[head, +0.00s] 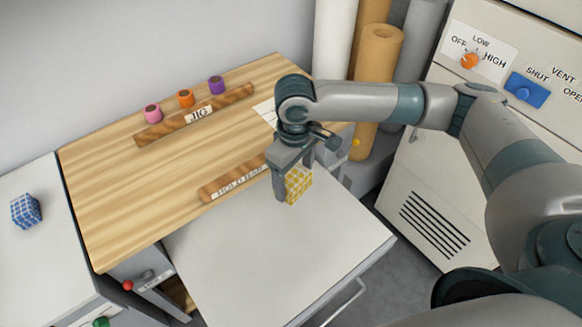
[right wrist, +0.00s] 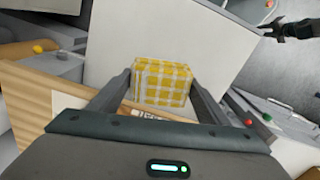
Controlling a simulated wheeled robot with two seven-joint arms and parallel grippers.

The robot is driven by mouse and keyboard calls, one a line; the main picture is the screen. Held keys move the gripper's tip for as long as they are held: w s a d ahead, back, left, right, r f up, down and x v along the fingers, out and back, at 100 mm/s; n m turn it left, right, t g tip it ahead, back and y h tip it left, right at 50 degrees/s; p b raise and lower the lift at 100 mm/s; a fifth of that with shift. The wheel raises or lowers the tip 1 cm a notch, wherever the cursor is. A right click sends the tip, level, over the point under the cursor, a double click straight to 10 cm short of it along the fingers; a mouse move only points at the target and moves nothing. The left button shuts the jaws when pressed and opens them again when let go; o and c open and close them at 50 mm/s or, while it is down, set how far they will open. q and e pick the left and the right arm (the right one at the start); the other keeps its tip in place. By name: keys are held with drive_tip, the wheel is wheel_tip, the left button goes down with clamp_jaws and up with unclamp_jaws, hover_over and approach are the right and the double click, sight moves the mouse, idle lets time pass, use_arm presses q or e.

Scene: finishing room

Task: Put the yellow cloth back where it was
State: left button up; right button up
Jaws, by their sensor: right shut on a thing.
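The yellow cloth (head: 298,185) is a checked yellow and white block-like bundle. My right gripper (head: 291,188) is shut on it, over the white panel (head: 270,255) in front of the wooden bench. In the right wrist view the cloth (right wrist: 162,82) sits between the two fingers (right wrist: 162,90). I cannot tell whether the cloth touches the white panel. A blue checked cloth (head: 26,210) lies on the white top at the far left. My left gripper shows in the right wrist view (right wrist: 290,30), at the upper right; its jaw state is unclear.
On the wooden bench (head: 120,210) are a bar labelled JIG (head: 170,124) with pink, orange and purple pieces behind it, and a HOLD BAR (head: 225,185). Rolls (head: 376,80) stand behind. A cabinet with an orange knob (head: 470,60) and blue switch (head: 525,90) is at right.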

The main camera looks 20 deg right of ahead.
drive_tip(key=s+d+r+m+b, duration=0.1)
drive_tip(key=s+d+r+m, duration=0.1)
drive_tip(key=s+r+m, duration=0.2)
wheel_tip(320, 180, up, 3)
drive_tip(key=shift+s+r+m, duration=0.1)
drive_tip(key=shift+s+m, duration=0.1)
drive_tip(key=shift+m, duration=0.7)
